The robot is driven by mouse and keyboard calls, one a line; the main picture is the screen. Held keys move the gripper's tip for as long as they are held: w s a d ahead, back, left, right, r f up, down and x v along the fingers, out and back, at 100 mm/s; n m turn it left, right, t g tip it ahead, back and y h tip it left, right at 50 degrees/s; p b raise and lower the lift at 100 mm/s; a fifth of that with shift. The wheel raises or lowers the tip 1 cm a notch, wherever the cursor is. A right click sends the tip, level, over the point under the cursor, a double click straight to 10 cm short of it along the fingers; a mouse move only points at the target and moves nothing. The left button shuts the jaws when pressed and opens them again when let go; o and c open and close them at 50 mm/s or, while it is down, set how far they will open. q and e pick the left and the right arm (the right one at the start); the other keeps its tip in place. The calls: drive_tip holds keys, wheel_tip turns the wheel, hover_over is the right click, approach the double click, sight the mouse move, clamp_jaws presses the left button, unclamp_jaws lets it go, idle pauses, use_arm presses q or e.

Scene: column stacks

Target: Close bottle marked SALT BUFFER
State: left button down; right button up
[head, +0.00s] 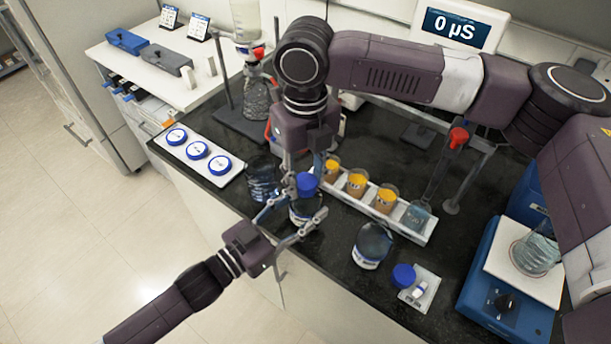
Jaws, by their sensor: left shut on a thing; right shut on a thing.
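A clear bottle (303,209) with a blue cap (307,183) at its top stands near the bench's front edge. Its label is too small to read, so I cannot tell whether it is the SALT BUFFER bottle. My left gripper (292,217) is shut on this bottle from the front. My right gripper (306,178) points down from above and is shut on the blue cap. The cap is over the bottle's mouth; I cannot tell whether it is seated or just above it.
An open bottle (373,243) stands to the right, near a loose blue cap (403,276) and small tray (428,295). Another glass vessel (262,177) stands left. A white rack (410,226) with orange-topped cups is close behind. A white strip (180,152) holds blue-rimmed discs.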

drive_tip(key=m, duration=1.5)
drive_tip(key=shift+m, duration=0.3)
drive_tip(key=m, duration=0.3)
drive_tip(key=shift+m, duration=0.4)
drive_tip(key=m, duration=0.5)
drive_tip(key=shift+f+m, duration=0.1)
drive_tip(key=shift+m, duration=0.2)
drive_tip(key=m, duration=0.5)
drive_tip(key=shift+m, duration=0.4)
drive_tip(key=m, duration=0.5)
drive_tip(key=shift+m, duration=0.3)
drive_tip(key=m, duration=0.5)
drive_tip(key=shift+m, duration=0.3)
drive_tip(key=m, duration=0.6)
drive_tip(key=o, duration=1.3)
drive_tip(key=shift+o, duration=0.2)
